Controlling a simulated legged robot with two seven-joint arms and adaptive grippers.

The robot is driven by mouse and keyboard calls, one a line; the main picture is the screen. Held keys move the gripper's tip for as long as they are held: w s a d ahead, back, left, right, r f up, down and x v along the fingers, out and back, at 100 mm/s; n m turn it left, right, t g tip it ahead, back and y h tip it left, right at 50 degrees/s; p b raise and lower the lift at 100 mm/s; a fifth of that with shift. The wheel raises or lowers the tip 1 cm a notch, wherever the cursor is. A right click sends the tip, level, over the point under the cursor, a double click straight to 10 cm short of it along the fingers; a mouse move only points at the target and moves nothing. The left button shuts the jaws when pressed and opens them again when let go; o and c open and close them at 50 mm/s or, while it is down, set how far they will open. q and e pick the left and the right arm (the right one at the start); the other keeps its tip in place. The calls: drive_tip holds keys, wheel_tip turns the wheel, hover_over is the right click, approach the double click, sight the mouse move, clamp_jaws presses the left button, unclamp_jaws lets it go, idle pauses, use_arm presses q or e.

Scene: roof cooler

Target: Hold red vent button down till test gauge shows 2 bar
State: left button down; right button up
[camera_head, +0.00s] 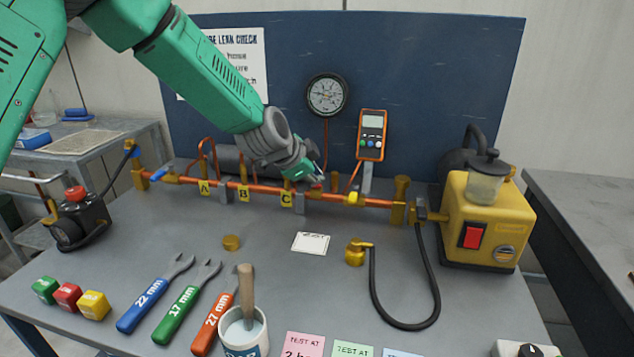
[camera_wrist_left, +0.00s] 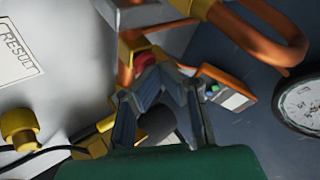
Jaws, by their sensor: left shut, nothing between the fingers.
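My left gripper (camera_head: 316,183) is shut and empty over the copper pipe, right of the C label. In the wrist view its fingertips (camera_wrist_left: 153,66) meet close to a small red button (camera_wrist_left: 145,60) on a brass fitting. I cannot tell whether they touch or press it. In the head view the gripper mostly hides this button. The round dial gauge (camera_head: 327,95) hangs on the blue board, and part of it shows in the wrist view (camera_wrist_left: 303,106). Its needle is too small to read. My right gripper is not in view.
An orange handheld meter (camera_head: 372,135) stands right of the gauge. A yellow pump (camera_head: 488,215) with a red switch stands at the right. A black device (camera_head: 80,222) with a red knob is at the left. Wrenches (camera_head: 185,310), coloured blocks (camera_head: 67,296) and a mug (camera_head: 244,333) are in front.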

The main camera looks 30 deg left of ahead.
use_arm(q)
drive_tip(key=shift+f, duration=0.1)
drive_tip(key=shift+r+p, duration=0.9)
drive_tip(key=shift+r, duration=0.1)
drive_tip(key=shift+r+p, duration=2.2)
drive_tip(key=shift+r, duration=0.35)
